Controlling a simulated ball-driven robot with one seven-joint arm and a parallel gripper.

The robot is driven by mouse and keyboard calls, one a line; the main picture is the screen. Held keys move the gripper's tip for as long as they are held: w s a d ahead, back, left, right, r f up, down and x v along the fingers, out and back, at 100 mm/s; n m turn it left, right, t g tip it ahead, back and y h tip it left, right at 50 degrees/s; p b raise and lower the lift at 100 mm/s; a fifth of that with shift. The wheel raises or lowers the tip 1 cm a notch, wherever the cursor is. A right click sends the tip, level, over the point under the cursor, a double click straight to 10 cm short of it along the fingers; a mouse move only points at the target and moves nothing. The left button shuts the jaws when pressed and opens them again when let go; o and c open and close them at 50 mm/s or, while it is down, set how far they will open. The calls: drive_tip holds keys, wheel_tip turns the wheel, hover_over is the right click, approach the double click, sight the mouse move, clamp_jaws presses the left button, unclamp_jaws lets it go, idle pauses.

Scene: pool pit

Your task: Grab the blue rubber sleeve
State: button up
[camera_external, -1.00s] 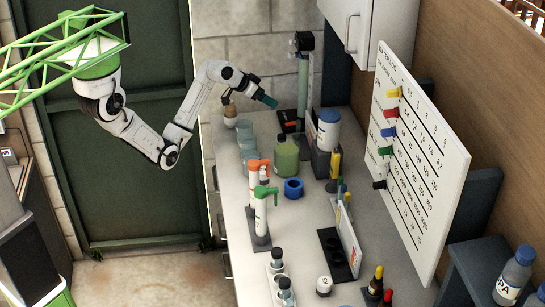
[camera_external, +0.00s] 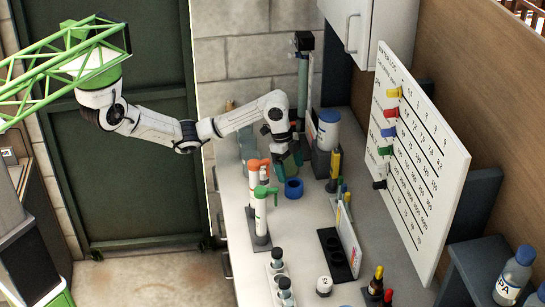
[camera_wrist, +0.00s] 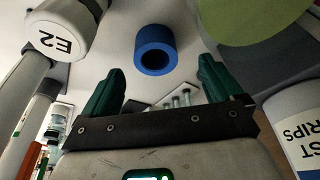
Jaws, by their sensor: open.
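The blue rubber sleeve (camera_external: 294,193) stands on the white counter as a short, thick ring with a dark hole. In the wrist view the sleeve (camera_wrist: 153,36) shows ahead of my gripper (camera_wrist: 161,72), between its two green fingers and beyond their tips. In the outside view my gripper (camera_external: 289,165) points down just above and behind the sleeve. The fingers are spread apart with nothing between them. They look clear of the sleeve, though the exact gap is hard to judge.
Counter in front of the sleeve is clear.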

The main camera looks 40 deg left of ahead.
sight(294, 184)
drive_tip(key=x, duration=0.3)
drive_tip(key=p+x, duration=0.1)
drive_tip(key=x, duration=0.1)
drive_tip(key=shift+s+d+f, duration=0.15)
drive_tip(key=shift+s+d, duration=0.15)
drive_tip(key=shift+s, duration=0.1)
drive_tip(key=shift+d+f, duration=0.15)
drive_tip(key=shift+f, duration=0.4)
drive_tip(key=shift+c, duration=0.2)
drive_tip(key=shift+w, duration=0.1)
drive_tip(key=c, duration=1.2)
